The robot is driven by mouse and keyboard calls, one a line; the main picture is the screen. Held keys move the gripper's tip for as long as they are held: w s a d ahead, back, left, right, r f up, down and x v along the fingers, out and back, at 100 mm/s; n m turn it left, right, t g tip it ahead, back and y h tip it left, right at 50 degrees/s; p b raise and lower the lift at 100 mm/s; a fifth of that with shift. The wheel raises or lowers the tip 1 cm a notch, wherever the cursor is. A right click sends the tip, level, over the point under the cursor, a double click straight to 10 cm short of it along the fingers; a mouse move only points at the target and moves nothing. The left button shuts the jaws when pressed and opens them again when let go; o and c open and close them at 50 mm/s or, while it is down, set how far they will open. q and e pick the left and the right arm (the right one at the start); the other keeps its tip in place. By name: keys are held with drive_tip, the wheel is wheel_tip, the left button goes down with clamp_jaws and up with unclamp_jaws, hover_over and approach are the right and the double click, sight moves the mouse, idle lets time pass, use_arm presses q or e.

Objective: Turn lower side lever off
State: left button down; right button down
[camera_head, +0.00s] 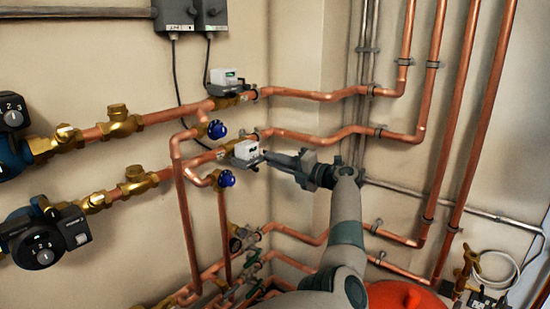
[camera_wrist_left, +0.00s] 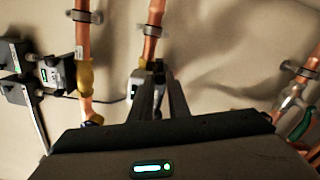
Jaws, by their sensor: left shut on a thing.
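The lower white valve box (camera_head: 245,150) sits on the lower of two copper branches, in the middle of the head view. My left gripper (camera_head: 267,155) reaches it from the right, and its fingertips are at the box's right side. They are shut on the small dark lever there, which they mostly hide. In the left wrist view the two dark fingers (camera_wrist_left: 158,75) come close together beside the white box (camera_wrist_left: 136,88), in front of a copper pipe. The lever's exact angle cannot be told. My right gripper is not in view.
Blue-handled valves (camera_head: 226,179) hang just left of and below the lower box. Copper pipes (camera_head: 300,138) run close behind my gripper. Pumps (camera_head: 45,238) stand at the left, and a red vessel (camera_head: 395,296) is below my arm.

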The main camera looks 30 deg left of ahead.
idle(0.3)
use_arm(q)
drive_tip(key=c, duration=1.7)
unclamp_jaws()
drive_tip(key=shift+d, duration=0.1)
